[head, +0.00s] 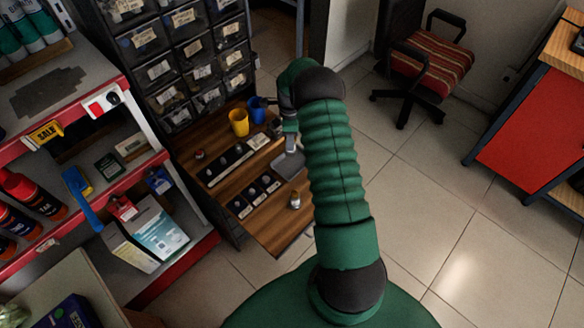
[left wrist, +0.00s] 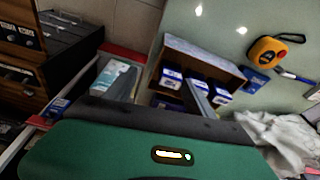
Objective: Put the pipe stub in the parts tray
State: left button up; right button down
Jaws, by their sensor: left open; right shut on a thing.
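My right gripper (head: 291,128) reaches over the wooden bench, at the end of my green arm. It is shut on a small grey piece (head: 290,143), which I take for the pipe stub; its shape is hard to make out. The grey parts tray (head: 288,164) lies on the bench just below the gripper in the picture. I cannot tell whether the piece touches the tray. My left gripper (left wrist: 162,92) shows in the left wrist view, open and empty, with its two fingers apart. It is out of the head view.
A yellow mug (head: 239,122) and a blue mug (head: 257,109) stand behind the tray. A small metal cylinder (head: 295,200) stands near the bench's front edge. Drawer bins (head: 160,70) rise behind. In the left wrist view, a cardboard box (left wrist: 205,57) of blue packs is near the left fingers.

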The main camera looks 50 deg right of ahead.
jog(key=shift+d+r, duration=0.25)
jog(key=shift+d, duration=0.15)
pick_arm(q)
jog(key=shift+f+b, duration=0.3)
jog(key=shift+f, duration=0.15)
pick_arm(e)
notch_tip(320, 180, down, 10)
jog(key=shift+r, duration=0.2)
pick_arm(q)
jog(key=shift+a, duration=0.1)
pick_arm(e)
jog(key=c, duration=0.9)
grip_release()
